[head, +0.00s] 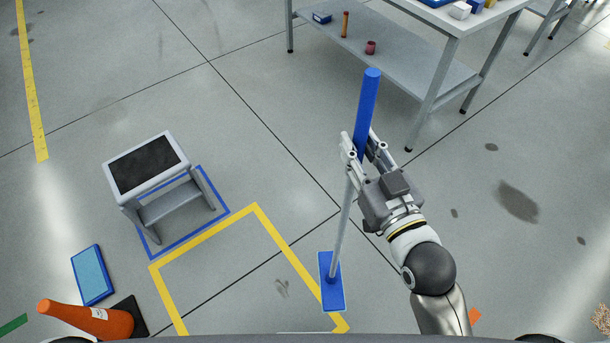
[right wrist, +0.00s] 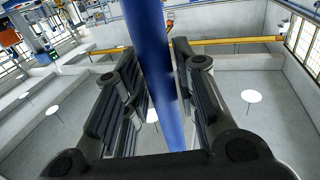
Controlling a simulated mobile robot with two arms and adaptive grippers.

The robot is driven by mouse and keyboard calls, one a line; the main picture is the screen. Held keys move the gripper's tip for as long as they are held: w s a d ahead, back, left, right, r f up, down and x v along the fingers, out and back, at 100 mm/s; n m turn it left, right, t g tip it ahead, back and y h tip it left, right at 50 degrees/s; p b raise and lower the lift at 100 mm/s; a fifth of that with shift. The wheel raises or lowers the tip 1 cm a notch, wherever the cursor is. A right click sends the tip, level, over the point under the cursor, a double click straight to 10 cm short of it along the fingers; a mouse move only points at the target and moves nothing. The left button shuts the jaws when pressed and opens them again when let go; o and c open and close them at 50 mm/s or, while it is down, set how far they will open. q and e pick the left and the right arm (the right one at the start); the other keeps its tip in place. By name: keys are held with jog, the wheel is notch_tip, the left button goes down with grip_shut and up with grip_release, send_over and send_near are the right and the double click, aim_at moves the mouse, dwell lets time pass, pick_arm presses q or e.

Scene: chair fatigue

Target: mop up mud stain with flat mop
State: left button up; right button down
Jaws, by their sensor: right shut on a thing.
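The flat mop has a thick blue grip (head: 367,100), a grey pole and a flat blue head (head: 331,284). My right gripper (head: 362,150) is shut on the lower part of the blue grip and holds the mop nearly upright. The mop head is at the floor over the yellow line; whether it touches cannot be told. In the right wrist view the blue grip (right wrist: 152,60) runs between the fingers. A faint brownish smear (head: 282,288) lies left of the mop head, inside the yellow outline. A larger dark stain (head: 517,202) lies to the right. My left gripper is not in view.
A grey step stool (head: 160,185) stands in a blue outline at left. An orange cone (head: 88,318) lies tipped over near a blue tray (head: 92,274). A grey workbench (head: 420,75) stands at the back. Open floor lies between stool and bench.

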jog(key=w+a+f+n+g+y+b, duration=0.45)
jog(key=a+f+y+b, duration=0.35)
jog(key=b, duration=0.4)
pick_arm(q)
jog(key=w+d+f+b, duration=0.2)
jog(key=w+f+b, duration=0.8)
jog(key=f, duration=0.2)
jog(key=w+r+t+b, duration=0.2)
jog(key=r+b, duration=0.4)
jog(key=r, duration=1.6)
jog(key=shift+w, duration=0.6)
pick_arm(e)
jog(key=w+f+n, duration=0.1)
jog(key=w+f, duration=0.1)
jog(key=f, duration=0.6)
jog(key=w+a+f+n+g+y, duration=0.1)
jog(key=w+f, duration=0.2)
jog(key=f, duration=0.6)
jog(key=shift+a, duration=0.3)
pick_arm(q)
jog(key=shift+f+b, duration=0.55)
jog(key=shift+b, duration=0.2)
pick_arm(e)
jog(key=shift+f, duration=0.7)
jog(key=shift+s, duration=0.1)
